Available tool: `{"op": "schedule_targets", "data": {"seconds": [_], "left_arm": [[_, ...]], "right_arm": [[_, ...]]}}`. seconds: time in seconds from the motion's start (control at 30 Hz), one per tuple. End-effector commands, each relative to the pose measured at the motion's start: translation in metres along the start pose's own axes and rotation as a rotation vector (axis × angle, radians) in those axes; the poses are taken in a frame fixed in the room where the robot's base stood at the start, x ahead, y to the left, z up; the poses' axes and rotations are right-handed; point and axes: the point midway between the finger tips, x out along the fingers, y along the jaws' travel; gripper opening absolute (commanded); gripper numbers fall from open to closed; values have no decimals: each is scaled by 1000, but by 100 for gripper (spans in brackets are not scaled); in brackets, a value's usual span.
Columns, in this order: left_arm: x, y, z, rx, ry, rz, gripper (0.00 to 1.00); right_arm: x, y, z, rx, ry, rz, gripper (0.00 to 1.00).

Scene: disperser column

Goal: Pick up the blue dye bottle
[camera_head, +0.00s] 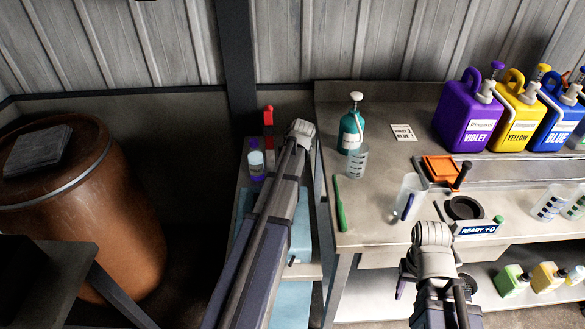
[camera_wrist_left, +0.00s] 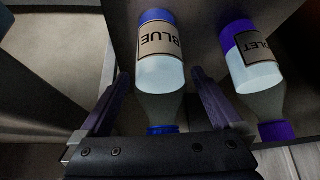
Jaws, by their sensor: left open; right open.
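In the left wrist view the blue dye bottle (camera_wrist_left: 158,72) has a BLUE label, a blue band at one end and a blue cap at the other. My left gripper (camera_wrist_left: 163,76) is open, with one finger on each side of this bottle; I cannot tell whether either finger touches it. In the head view my left arm hides that gripper, and I cannot make out the blue bottle. My right gripper (camera_head: 435,284) is open and empty near the bench's front edge.
A violet-capped bottle (camera_wrist_left: 254,72) stands close beside the blue one. The bench (camera_head: 374,215) holds a teal pump bottle (camera_head: 351,131), beakers, a green pen (camera_head: 340,205) and large violet, yellow and blue jugs. A brown barrel (camera_head: 80,220) stands left.

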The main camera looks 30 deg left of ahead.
Motion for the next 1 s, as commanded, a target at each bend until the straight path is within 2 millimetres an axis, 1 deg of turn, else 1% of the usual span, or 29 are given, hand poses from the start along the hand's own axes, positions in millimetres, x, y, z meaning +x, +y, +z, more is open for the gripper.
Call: {"op": "schedule_targets", "data": {"seconds": [0.03,0.23,1.0], "left_arm": [[3,0,0,0,0,0,100],[1,0,0,0,0,0,99],[1,0,0,0,0,-1,12]], "right_arm": [[2,0,0,0,0,0,50],[0,0,0,0,0,0,50],[1,0,0,0,0,0,50]]}}
